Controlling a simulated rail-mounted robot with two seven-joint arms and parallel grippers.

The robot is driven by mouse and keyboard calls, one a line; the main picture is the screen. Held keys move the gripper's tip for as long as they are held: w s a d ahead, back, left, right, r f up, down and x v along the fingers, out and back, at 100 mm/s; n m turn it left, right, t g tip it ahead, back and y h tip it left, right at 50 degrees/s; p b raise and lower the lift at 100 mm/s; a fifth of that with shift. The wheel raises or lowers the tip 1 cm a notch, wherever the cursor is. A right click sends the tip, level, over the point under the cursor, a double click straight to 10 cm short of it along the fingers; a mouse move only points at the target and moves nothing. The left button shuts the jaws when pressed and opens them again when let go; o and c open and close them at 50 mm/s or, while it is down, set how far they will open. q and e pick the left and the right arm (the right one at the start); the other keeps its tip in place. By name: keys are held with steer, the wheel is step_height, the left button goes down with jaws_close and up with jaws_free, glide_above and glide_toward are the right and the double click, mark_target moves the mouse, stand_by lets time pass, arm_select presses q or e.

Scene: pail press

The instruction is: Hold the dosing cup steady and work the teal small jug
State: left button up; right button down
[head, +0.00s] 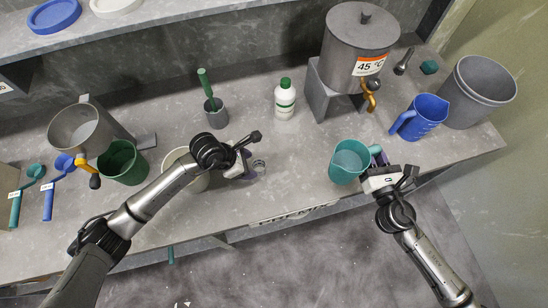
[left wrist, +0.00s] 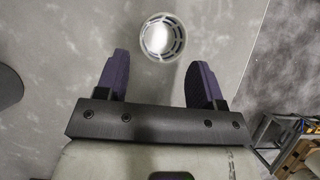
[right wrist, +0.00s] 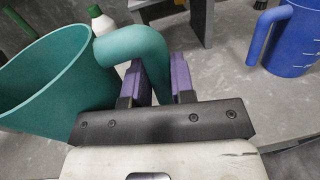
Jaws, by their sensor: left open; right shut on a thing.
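The dosing cup (head: 259,166), small and clear with dark markings, stands on the grey counter. It also shows in the left wrist view (left wrist: 161,37), just beyond the fingertips and roughly centred between them. My left gripper (head: 249,168) is open and empty, low over the counter beside the cup. The teal small jug (head: 350,162) is at the counter's front, to the right of the cup, and looks about upright. My right gripper (head: 378,162) is shut on its handle (right wrist: 140,45), seen between the purple fingers. I cannot tell whether the jug touches the counter.
A white bottle (head: 285,99) and a grey cup with a green tool (head: 216,114) stand behind. A tank with a tap (head: 360,45), a blue jug (head: 419,117) and a grey bucket (head: 480,92) are at right. A pale container (head: 184,168) is behind my left arm.

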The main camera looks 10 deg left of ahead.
mark_target(257, 169)
arm_select(q)
steer(key=shift+x, duration=2.65)
steer(key=c, duration=1)
steer(key=o, duration=1.2)
steer(key=shift+c, duration=0.2)
steer(key=c, duration=1.2)
steer(key=shift+o, duration=0.2)
